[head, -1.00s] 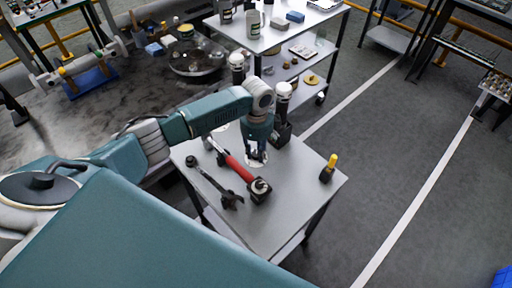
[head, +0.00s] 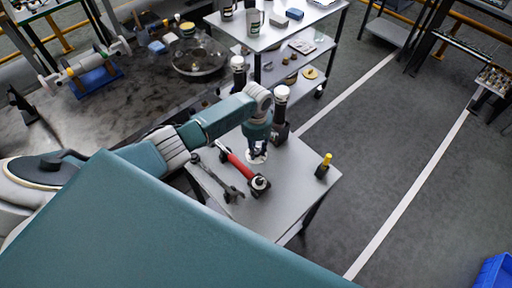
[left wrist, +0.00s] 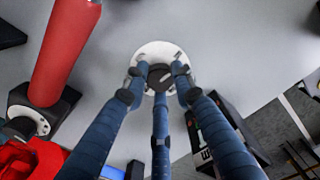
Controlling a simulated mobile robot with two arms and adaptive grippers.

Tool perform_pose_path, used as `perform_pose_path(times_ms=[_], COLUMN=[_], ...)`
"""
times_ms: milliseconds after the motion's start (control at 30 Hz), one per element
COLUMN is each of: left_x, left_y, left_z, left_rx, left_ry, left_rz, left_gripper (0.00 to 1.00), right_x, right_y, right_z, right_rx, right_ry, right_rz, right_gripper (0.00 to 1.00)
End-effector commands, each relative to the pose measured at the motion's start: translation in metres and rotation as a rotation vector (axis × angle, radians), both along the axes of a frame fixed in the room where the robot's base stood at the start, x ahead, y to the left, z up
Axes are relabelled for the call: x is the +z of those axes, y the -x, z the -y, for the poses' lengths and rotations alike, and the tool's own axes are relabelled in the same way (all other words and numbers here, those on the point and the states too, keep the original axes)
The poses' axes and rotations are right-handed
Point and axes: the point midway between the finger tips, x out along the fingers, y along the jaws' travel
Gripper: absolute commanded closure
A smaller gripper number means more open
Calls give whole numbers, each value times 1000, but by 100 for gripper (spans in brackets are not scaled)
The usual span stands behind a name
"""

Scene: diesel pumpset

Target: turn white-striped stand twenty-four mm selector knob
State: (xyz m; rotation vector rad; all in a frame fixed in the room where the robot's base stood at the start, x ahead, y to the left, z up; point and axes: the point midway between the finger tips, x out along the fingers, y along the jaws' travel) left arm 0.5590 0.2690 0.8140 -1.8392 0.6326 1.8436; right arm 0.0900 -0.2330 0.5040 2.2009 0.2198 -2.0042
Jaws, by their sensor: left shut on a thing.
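The selector knob (left wrist: 159,77) is small, round and black with a white stripe across its top. It sits on a round white stand (left wrist: 153,49) on the grey table. My left gripper (left wrist: 159,84) points down with its three blue fingers around the knob, shut on it. In the head view the left gripper (head: 257,155) is low over the table, and the white stand (head: 258,159) shows just under it; the knob is hidden there by the fingers. My right gripper is not in view.
A red-handled tool (head: 238,165) and a dark wrench (head: 220,180) lie left of the stand. A black device (head: 280,130) with a white top stands close behind it. A yellow-handled tool (head: 324,165) stands near the right edge. The table's middle right (head: 293,175) is clear.

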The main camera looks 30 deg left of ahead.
Motion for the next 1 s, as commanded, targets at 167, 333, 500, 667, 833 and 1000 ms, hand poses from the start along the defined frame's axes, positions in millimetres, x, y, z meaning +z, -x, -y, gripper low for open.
perform_pose_path(times_ms=[167,333,500,667,833,1000], left_x=[3,3,3,4,3,2], left_y=[-5,-5,-6,-6,-6,-4], left_z=[7,7,6,6,5,3], left_rx=[42,59,61,60,61,62], left_ry=[13,13,13,12,10,5], left_rz=[12,14,15,16,13,8], left_gripper=[100,100,100,100,56,56], right_x=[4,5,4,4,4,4], right_y=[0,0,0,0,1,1], right_z=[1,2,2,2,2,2], right_rx=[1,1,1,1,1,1], right_ry=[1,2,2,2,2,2], right_rz=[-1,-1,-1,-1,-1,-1], right_gripper=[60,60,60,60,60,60])
